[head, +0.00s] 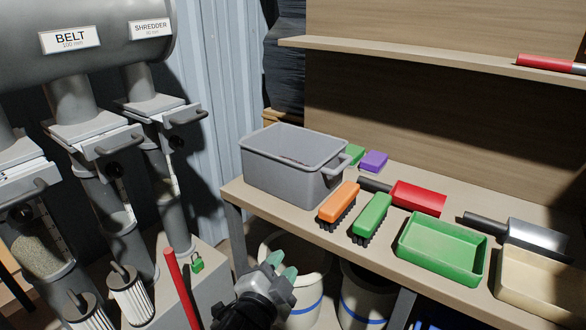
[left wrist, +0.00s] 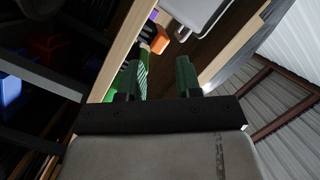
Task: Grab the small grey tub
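The grey tub (head: 282,172) stands upright at the left end of the workbench, a rectangular open bin with a handle on its right side. Something dark lies inside it, too small to make out. My left gripper (head: 281,269) with green fingertips is below and in front of the bench edge, apart from the tub. In the left wrist view its two fingers (left wrist: 159,78) stand apart with nothing between them, so it is open. A pale grey shape at the top of that view (left wrist: 197,14) looks like the tub. My right gripper is not in view.
On the bench (head: 232,191), an orange brush (head: 339,201) and a green brush (head: 372,213) lie close right of the tub. A red scoop (head: 418,198), green tray (head: 440,252) and cream tray (head: 540,285) are farther right. White buckets (head: 302,310) stand under the bench.

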